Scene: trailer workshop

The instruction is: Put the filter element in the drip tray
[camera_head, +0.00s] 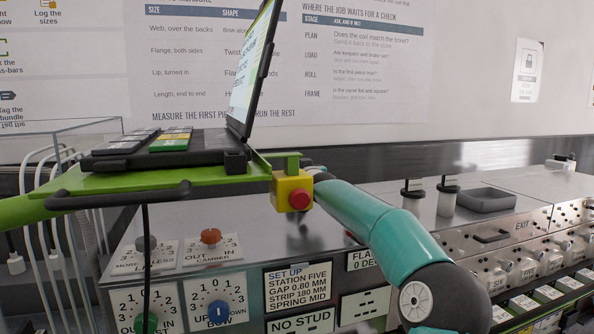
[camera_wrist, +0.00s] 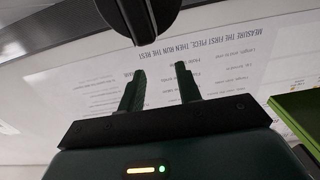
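A shallow dark grey tray (camera_head: 490,207), which looks like the drip tray, sits on the bench top at the right in the head view. Left of it stand two small pale cylinders with dark tops, a left one (camera_head: 411,208) and a right one (camera_head: 446,206). I cannot tell whether either is the filter element. My gripper (camera_wrist: 160,68) shows in the wrist view with its two dark fingers apart and nothing between them. In the head view my teal arm reaches up behind a yellow box, and the gripper is hidden there.
A green shelf (camera_head: 225,181) holds an open laptop (camera_head: 205,148) at the left, with a yellow stop-button box (camera_head: 291,192) at its end. A clear guard with white cables (camera_head: 50,190) stands far left. A dark round object (camera_wrist: 140,15) crosses the top of the wrist view.

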